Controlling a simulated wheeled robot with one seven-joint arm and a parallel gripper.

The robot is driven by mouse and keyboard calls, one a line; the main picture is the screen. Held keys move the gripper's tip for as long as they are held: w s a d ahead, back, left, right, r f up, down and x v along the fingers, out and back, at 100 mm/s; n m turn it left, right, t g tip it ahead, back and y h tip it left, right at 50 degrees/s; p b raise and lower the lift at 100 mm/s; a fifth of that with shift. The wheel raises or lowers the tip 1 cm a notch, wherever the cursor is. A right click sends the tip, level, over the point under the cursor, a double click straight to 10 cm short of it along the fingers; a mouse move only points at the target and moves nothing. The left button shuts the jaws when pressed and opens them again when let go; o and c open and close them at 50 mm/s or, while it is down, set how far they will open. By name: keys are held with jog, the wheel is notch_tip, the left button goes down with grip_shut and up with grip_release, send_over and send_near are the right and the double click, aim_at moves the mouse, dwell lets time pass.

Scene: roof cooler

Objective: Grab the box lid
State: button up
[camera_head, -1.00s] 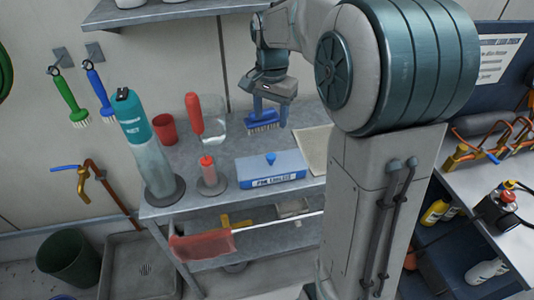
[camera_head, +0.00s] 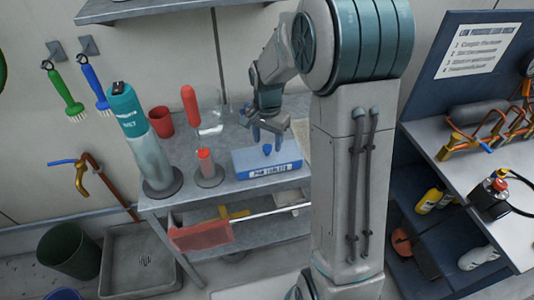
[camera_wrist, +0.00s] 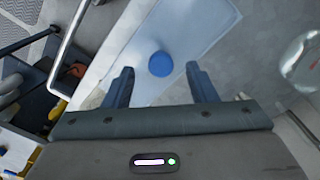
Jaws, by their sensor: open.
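The box (camera_head: 268,171) is a blue-grey case with a white label on its front, on the metal table. Its lid (camera_head: 250,159) is on top, with a round blue knob (camera_head: 267,150). My gripper (camera_head: 266,140) is open above the lid, pointing down, with its fingers close to the knob. In the wrist view the knob (camera_wrist: 160,64) shows between and beyond the two open fingertips (camera_wrist: 159,72), on the pale lid (camera_wrist: 185,28). I cannot tell the exact height of the fingers over the lid.
A red-capped small bottle (camera_head: 207,165), a large teal-topped bottle (camera_head: 143,140) and a red cup (camera_head: 162,122) stand left of the box. A red-handled tool (camera_head: 190,108) stands behind. A workbench (camera_head: 430,130) is at the right.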

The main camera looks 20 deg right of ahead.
jog(key=shift+f, duration=0.9)
grip_shut()
jog(key=shift+r, duration=0.1)
